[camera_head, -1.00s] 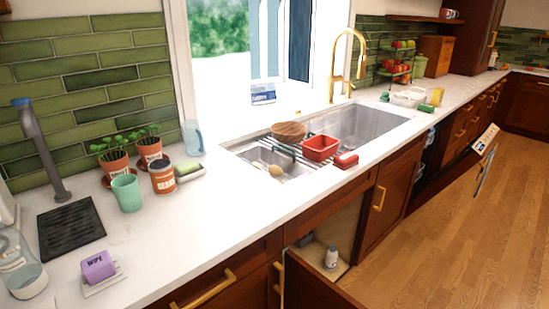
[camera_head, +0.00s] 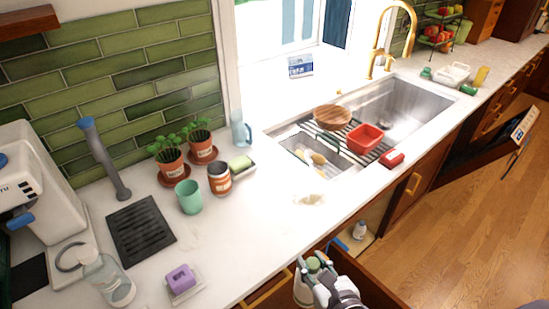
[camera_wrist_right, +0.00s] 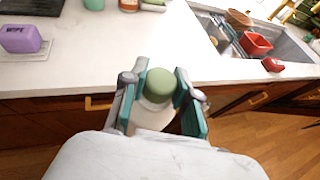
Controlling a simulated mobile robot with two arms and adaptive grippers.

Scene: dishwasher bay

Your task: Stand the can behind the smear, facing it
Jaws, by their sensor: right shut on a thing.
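My right gripper (camera_head: 318,272) is in front of the counter's front edge, by the open cabinet under the sink. It is shut on a pale can with a green cap (camera_head: 313,264), held upright; the wrist view shows the cap (camera_wrist_right: 159,85) between the fingers (camera_wrist_right: 160,97). Most of the can's body is hidden, and I cannot tell which way it faces. A pale beige smear (camera_head: 309,199) lies on the counter, left of the sink's front corner and beyond the can. My left gripper is not in view.
A purple block (camera_head: 181,278) marked WIPE sits on a small tray at the front left. The counter around the smear is clear.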

